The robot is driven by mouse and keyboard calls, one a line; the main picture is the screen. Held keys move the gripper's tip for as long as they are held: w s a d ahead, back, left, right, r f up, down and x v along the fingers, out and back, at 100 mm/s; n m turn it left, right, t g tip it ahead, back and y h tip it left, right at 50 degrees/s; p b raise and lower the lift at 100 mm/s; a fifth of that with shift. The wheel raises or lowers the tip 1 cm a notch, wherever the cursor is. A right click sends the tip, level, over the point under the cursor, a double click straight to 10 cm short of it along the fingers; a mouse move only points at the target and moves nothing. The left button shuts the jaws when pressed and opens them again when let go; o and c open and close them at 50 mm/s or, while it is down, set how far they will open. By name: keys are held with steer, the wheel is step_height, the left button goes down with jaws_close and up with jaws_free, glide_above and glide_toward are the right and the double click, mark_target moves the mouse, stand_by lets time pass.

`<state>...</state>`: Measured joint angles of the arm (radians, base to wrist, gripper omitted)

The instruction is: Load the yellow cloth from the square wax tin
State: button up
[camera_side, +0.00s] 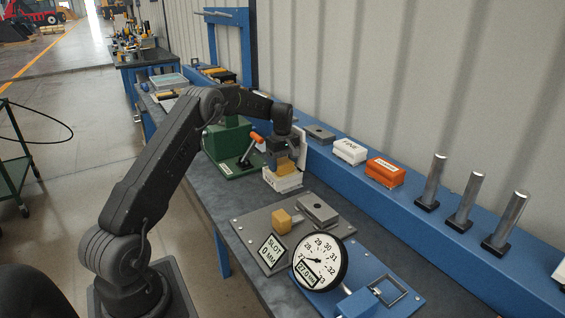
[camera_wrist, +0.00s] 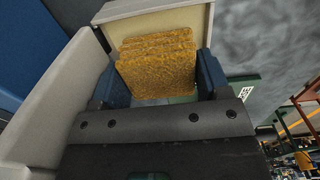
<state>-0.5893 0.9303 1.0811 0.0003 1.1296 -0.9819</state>
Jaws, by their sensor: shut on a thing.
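My gripper (camera_side: 284,155) is over the bench, pointing down. The cloth shows as a small tan patch (camera_side: 287,164) in the side view. Below it stands a pale box with a dark-lettered label (camera_side: 283,181), likely the square wax tin; a cream-coloured box wall (camera_wrist: 160,22) is beside the cloth in the wrist view. I cannot tell whether the cloth is clear of the box.
A green machine with an orange-handled lever (camera_side: 256,138) stands close behind my gripper. A grey plate with a yellow block (camera_side: 282,222), a round dial (camera_side: 320,264) and a blue fixture (camera_side: 372,292) are in front. The blue ledge holds white (camera_side: 350,151) and orange (camera_side: 385,172) blocks and upright posts (camera_side: 467,198).

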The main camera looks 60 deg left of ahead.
mark_target(283, 162)
steer(key=shift+f, duration=0.75)
stand_by(1.5)
steer(key=shift+r, duration=3.7)
